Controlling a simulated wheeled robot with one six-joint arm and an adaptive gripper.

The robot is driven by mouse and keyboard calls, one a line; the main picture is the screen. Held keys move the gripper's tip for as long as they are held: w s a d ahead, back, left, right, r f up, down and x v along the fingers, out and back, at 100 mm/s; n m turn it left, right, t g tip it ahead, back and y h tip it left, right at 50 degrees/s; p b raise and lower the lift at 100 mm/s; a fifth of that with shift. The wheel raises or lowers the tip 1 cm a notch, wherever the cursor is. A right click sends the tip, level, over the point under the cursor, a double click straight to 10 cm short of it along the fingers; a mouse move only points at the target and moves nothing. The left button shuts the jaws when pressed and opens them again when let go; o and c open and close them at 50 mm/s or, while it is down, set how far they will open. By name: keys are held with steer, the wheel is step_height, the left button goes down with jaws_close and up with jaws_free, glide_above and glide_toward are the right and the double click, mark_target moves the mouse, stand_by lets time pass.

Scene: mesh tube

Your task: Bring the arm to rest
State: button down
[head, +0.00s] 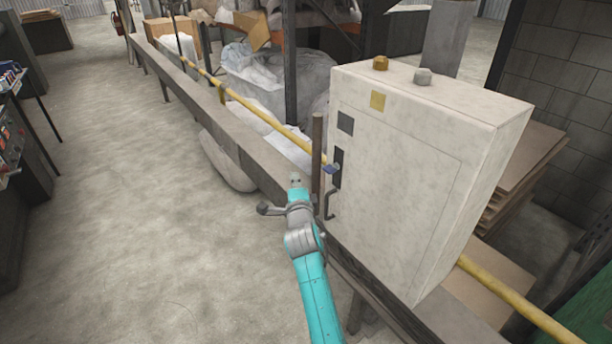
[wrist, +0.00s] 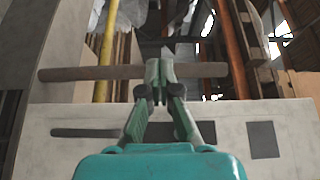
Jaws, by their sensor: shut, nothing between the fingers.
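My gripper (wrist: 158,75) is shut and empty in the wrist view, its fingertips together in the middle of the picture. The tips overlap a brown post (wrist: 95,73) that runs across that view; I cannot tell whether they touch it. In the head view my teal arm reaches up from the bottom centre, and its grey end is just left of the post (head: 317,150) and the pale cabinet (head: 400,200). The fingers are not clear there. A small blue piece (head: 330,168) shows by the cabinet's dark slot; I cannot tell what it is.
The cabinet has a dark handle (head: 330,203) close to my arm. A long grey beam (head: 230,135) and a yellow pipe (head: 270,120) run diagonally past it. White bags (head: 275,75) lie behind. The concrete floor (head: 140,200) at left is clear.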

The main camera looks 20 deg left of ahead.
steer(key=s+a, duration=0.3)
steer(key=s+d+f+n+h, duration=0.1)
steer(key=s+d+f+n, duration=0.2)
steer(key=s+d+f, duration=0.8)
steer(key=s+d+f+n+h, duration=0.1)
steer(key=s+d+f+n, duration=0.1)
steer(key=s+d+f, duration=0.75)
steer(key=s+d+f+n+g+h, duration=0.1)
steer(key=s+d+f+n, duration=0.25)
steer(key=s+d, duration=1.1)
steer(key=s+d+r+n+h, duration=0.1)
steer(key=s+d+r, duration=0.2)
steer(key=s, duration=0.5)
steer(key=s+d+r+n+h, duration=0.1)
steer(key=s+d+r+n, duration=0.1)
steer(key=s+r, duration=0.4)
steer(key=s+d+r+n+h, duration=0.2)
steer(key=s+d+r, duration=0.1)
steer(key=s, duration=0.8)
steer(key=shift+s+d+r+g, duration=0.3)
steer(key=shift+s+r+g, duration=0.1)
steer(key=shift+r, duration=0.5)
steer(key=c, duration=1.9)
jaws_free()
steer(key=shift+w, duration=0.1)
